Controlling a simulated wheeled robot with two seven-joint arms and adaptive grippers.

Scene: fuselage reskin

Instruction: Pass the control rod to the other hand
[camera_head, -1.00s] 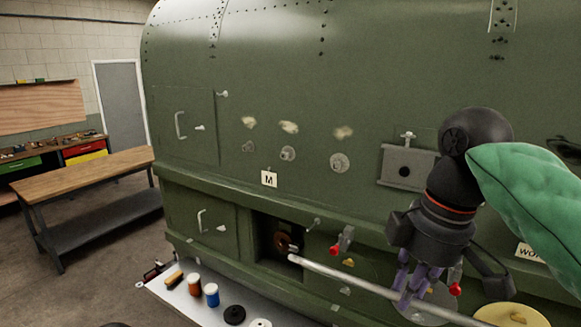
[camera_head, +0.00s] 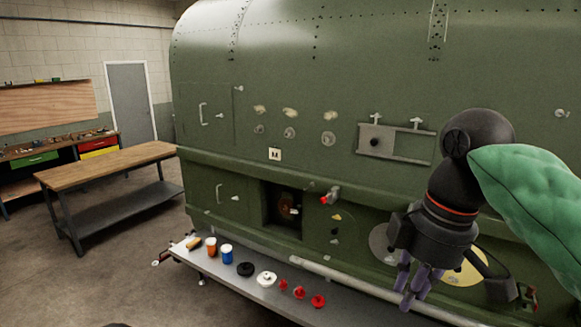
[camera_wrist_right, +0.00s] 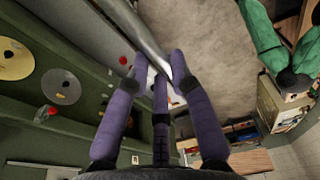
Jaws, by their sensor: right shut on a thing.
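The control rod (camera_head: 345,283) is a long, pale grey metal bar. In the head view it slants from the middle of the shelf edge to the lower right. My right gripper (camera_head: 408,292) is shut on it, with purple fingers around the bar. In the right wrist view the rod (camera_wrist_right: 148,38) runs between the fingertips of my right gripper (camera_wrist_right: 165,70). My left gripper is not in view; a green-sleeved arm part shows at the upper right of the wrist view.
The green fuselage (camera_head: 300,100) fills the right side, with a dark square opening (camera_head: 282,208). A metal shelf (camera_head: 215,268) along its foot carries jars, discs and red knobs. A wooden workbench (camera_head: 110,165) stands at the left. The floor between is clear.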

